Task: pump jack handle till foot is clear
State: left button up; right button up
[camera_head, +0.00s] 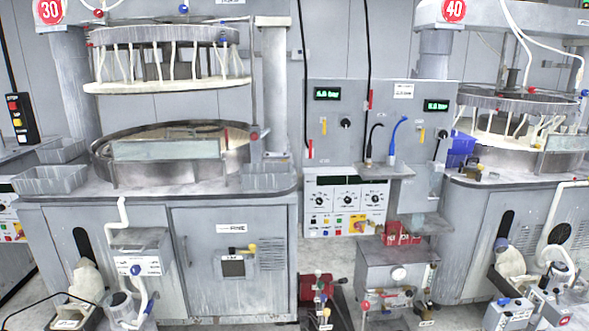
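A small red and dark device (319,291), possibly the jack, stands low on the floor between the two polishing machines, at the lower middle. A short dark bar with a red end (340,282) shows just right of it; I cannot tell whether this is the jack handle. The machine marked 30 (235,262) stands left of it. No machine foot can be made out clearly, so I cannot tell whether one touches the floor. Neither of my grippers is in view.
A grey metal cart (396,254) with a red box (401,233) stands just right of the red device. The machine marked 40 (480,215) is at the right. Grey boxes (140,252) and a dark tray (75,312) crowd the lower left. A control panel (347,199) is behind.

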aim_at(344, 281)
jog(key=i+l, duration=0.15)
jog(key=i, duration=0.5)
jog(key=i+l, duration=0.15)
jog(key=i, duration=0.5)
jog(key=j+u, duration=0.05)
